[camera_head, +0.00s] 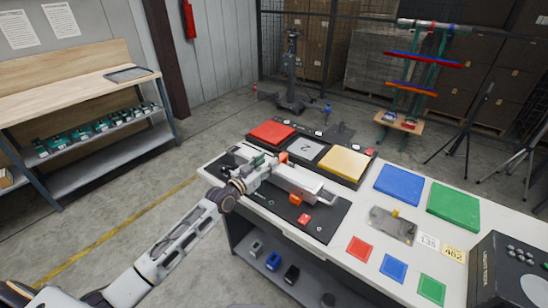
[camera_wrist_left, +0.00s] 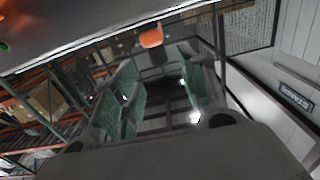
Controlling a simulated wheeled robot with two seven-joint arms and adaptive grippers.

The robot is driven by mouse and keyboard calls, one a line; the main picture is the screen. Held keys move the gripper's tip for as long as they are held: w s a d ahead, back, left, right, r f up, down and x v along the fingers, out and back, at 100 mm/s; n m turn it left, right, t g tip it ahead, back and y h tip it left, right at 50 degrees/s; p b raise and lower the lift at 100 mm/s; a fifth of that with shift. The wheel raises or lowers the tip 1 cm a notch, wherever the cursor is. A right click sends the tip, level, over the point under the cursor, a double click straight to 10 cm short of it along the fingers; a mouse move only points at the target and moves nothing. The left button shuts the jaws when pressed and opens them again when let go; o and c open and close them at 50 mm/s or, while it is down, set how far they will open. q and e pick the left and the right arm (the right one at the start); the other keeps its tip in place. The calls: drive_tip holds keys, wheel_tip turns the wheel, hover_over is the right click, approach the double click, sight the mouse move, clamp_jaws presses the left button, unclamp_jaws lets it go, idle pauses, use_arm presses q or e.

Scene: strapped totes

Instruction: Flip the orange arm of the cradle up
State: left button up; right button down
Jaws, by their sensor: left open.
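The cradle (camera_head: 300,182) is a long pale grey piece on a black mat (camera_head: 328,222) on the white table. A small orange part (camera_head: 283,157) shows at its upper side, close to my left fingertips; I take it as the orange arm. More orange shows at its lower side (camera_head: 295,199). My left gripper (camera_head: 265,162) is over the left end of the cradle and partly hides it. In the left wrist view its green-padded fingers (camera_wrist_left: 160,90) stand apart with nothing between them. An orange piece (camera_wrist_left: 151,37) shows beyond them, apart from the pads. My right gripper is out of view.
Behind the cradle are red (camera_head: 272,132) and yellow (camera_head: 345,162) panels. Blue (camera_head: 399,184) and green (camera_head: 453,206) panels lie to the right, with small coloured squares in front. A black box (camera_head: 510,272) stands at the right end. A red button (camera_head: 303,218) is on the mat.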

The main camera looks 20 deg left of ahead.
sight(275, 156)
use_arm(q)
drive_tip(key=shift+x, duration=2.4)
clamp_jaws()
